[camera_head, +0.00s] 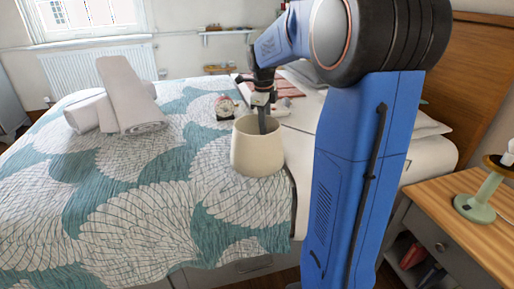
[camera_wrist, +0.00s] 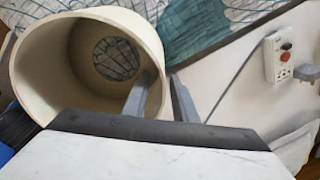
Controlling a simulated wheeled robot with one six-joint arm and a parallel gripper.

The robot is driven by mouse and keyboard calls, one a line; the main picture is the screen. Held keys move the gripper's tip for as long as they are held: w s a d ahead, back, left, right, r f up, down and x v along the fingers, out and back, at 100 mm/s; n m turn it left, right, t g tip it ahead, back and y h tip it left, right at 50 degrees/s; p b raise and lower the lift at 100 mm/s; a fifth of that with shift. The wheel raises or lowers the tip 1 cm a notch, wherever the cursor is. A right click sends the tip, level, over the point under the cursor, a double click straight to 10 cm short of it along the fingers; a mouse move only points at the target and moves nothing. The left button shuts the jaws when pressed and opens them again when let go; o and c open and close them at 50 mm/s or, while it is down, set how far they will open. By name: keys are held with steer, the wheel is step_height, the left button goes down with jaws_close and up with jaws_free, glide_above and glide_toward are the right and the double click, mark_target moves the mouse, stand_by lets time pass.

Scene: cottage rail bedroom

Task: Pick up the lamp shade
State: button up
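The bed (camera_head: 140,200) has a teal and white quilt. Rolled towels (camera_head: 125,98) and a small clock (camera_head: 225,107) lie on it. A nightstand (camera_head: 465,205) at right holds a green lamp base (camera_head: 480,203) without a shade.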

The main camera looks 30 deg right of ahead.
steer(key=shift+w+d+f, duration=0.1)
steer(key=shift+f, duration=1.05)
jaws_close()
